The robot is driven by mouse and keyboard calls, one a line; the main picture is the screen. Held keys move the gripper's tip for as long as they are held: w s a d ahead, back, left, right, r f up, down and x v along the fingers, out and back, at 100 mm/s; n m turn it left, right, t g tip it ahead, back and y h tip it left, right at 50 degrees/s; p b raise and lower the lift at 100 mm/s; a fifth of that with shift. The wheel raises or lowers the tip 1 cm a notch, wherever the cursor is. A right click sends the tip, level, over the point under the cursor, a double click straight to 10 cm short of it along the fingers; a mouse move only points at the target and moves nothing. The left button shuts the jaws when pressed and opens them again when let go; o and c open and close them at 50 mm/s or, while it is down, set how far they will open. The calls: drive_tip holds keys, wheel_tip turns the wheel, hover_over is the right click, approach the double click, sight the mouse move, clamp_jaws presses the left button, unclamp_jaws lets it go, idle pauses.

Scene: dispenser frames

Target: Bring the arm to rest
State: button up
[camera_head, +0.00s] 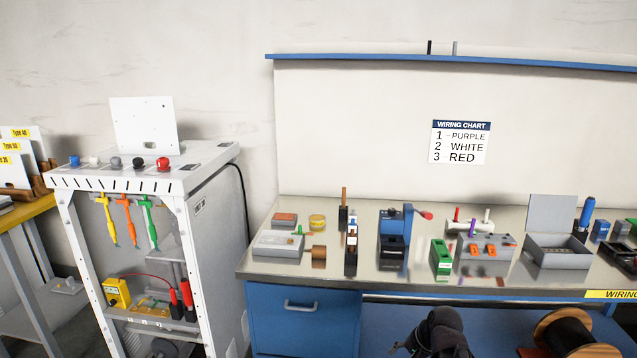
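A dark part of my arm with my gripper (440,336) shows at the bottom edge, right of the middle. It is in front of the workbench (375,284), below its front edge in the picture. The fingertips cannot be made out, so I cannot tell whether it is open or shut. Nothing is clearly seen held in it.
The bench carries small tools, a green block (441,260), a grey box with an open lid (558,252) and a blue press (394,235). A white dispenser frame (210,200) stands left. A cable spool (577,335) sits low right. A wiring chart (460,142) hangs behind.

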drive_tip(key=s+a+f+n+g+h, duration=0.2)
drive_tip(key=s+a+n+g+h, duration=0.1)
drive_tip(key=s+a+n+h, duration=0.25)
wheel_tip(320, 180, up, 13)
drive_tip(key=d+n+y+p, duration=0.1)
drive_tip(key=p, duration=1.2)
drive_tip(key=shift+s+r+n+y, duration=0.15)
drive_tip(key=shift+s+n+y, duration=0.1)
drive_tip(key=shift+n+y, duration=0.1)
drive_tip(key=shift+c, duration=1)
